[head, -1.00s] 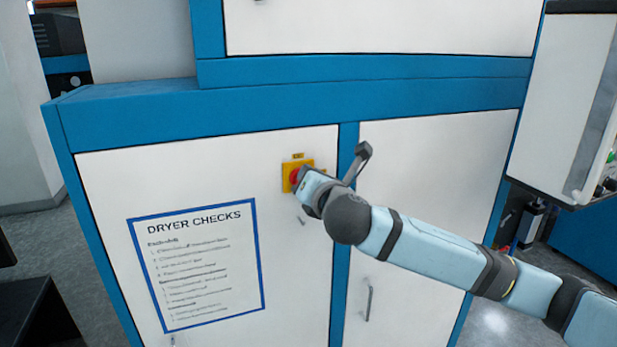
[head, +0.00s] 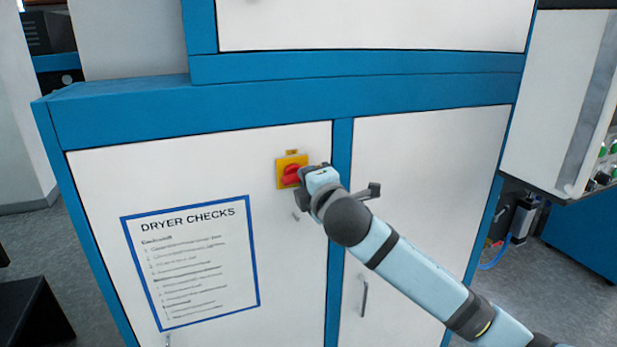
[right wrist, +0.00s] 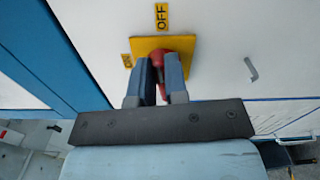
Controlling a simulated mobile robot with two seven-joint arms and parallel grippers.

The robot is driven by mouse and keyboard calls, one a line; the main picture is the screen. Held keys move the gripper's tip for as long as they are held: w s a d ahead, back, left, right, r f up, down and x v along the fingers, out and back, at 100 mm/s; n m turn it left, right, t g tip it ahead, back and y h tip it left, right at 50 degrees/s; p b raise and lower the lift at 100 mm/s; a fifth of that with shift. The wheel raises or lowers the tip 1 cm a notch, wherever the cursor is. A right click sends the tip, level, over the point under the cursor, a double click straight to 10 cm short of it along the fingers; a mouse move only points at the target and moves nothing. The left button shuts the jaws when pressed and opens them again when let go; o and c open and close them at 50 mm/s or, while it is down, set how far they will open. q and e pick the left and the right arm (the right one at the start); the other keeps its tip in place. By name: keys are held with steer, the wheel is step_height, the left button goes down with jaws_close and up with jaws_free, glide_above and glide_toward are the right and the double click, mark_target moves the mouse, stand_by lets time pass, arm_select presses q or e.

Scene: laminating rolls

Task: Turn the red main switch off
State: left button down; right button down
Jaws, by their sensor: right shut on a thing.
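The red main switch (head: 291,176) is a red knob on a yellow plate (head: 283,163) on the white cabinet door. In the right wrist view the red knob (right wrist: 178,44) sits between the two fingers of my right gripper (right wrist: 167,75), which is shut on it. An "OFF" label (right wrist: 161,16) lies just beyond the plate's top edge there, and an "ON" label (right wrist: 127,61) is at its left. The knob's grip seems to run toward the OFF side, but the fingers hide part of it. In the head view my right gripper (head: 304,177) reaches the knob from the right. My left gripper is not in view.
A "DRYER CHECKS" sheet (head: 192,262) is on the same door, below left of the switch. Door handles (head: 364,296) stick out below. A white control box (head: 555,110) hangs at the right. Dark furniture (head: 35,312) stands at the lower left.

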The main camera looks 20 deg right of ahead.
steer(key=shift+f+m, duration=0.15)
steer(key=shift+m, duration=0.65)
steer(key=c, duration=1.1)
jaws_free()
steer(key=shift+c, duration=0.2)
steer(key=s+b, duration=0.2)
steer(key=s, duration=1.1)
steer(key=shift+s+d+b, duration=0.25)
steer(key=shift+s+b, duration=0.1)
steer(key=shift+s, duration=0.05)
